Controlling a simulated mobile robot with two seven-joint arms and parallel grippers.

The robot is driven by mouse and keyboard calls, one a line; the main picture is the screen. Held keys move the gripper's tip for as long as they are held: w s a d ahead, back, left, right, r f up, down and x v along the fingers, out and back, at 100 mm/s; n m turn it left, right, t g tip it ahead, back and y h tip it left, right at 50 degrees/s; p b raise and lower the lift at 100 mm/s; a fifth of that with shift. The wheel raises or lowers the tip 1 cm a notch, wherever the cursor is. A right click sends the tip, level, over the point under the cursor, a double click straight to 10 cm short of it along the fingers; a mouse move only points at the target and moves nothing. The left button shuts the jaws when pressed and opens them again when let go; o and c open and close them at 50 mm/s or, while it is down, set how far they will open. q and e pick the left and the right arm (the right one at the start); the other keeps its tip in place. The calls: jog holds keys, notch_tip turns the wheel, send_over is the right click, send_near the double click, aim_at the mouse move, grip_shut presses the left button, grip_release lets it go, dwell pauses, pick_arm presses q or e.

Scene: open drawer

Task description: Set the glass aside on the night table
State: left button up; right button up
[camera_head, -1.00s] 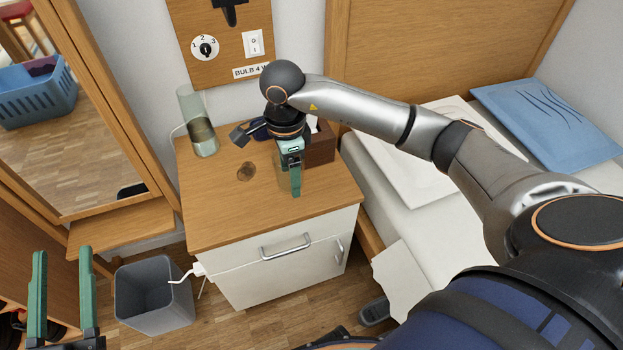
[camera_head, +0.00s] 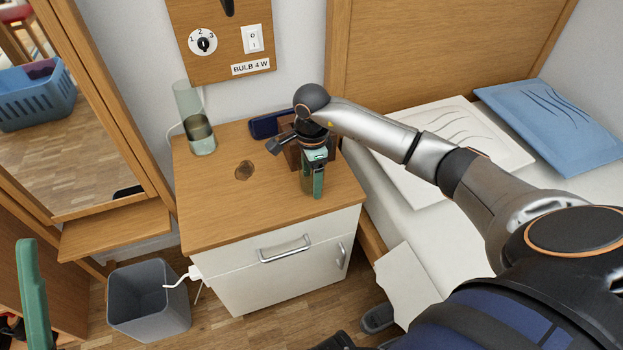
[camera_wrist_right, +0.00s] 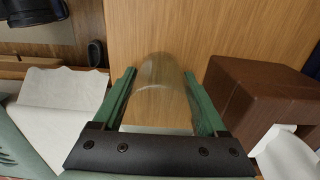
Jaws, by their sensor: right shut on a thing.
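The clear glass (camera_wrist_right: 160,88) is between the two green fingers of my right gripper (camera_head: 313,190), which is shut on it. In the head view the glass is mostly hidden by the fingers. It is over the right front part of the wooden night table (camera_head: 215,220); I cannot tell whether it touches the top. My left gripper shows only as one green finger (camera_head: 32,295) at the lower left edge, away from the table, so its opening cannot be seen.
A brown tissue box (camera_wrist_right: 265,95) stands close to the right gripper. A dark blue object (camera_head: 268,124) lies at the back. A clear cylinder (camera_head: 197,125) stands at the back left. The left front is clear. A grey bin (camera_head: 150,300) stands below.

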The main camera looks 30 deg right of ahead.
jog(key=shift+r, duration=0.15)
jog(key=o, duration=1.5)
jog(key=shift+c, duration=0.2)
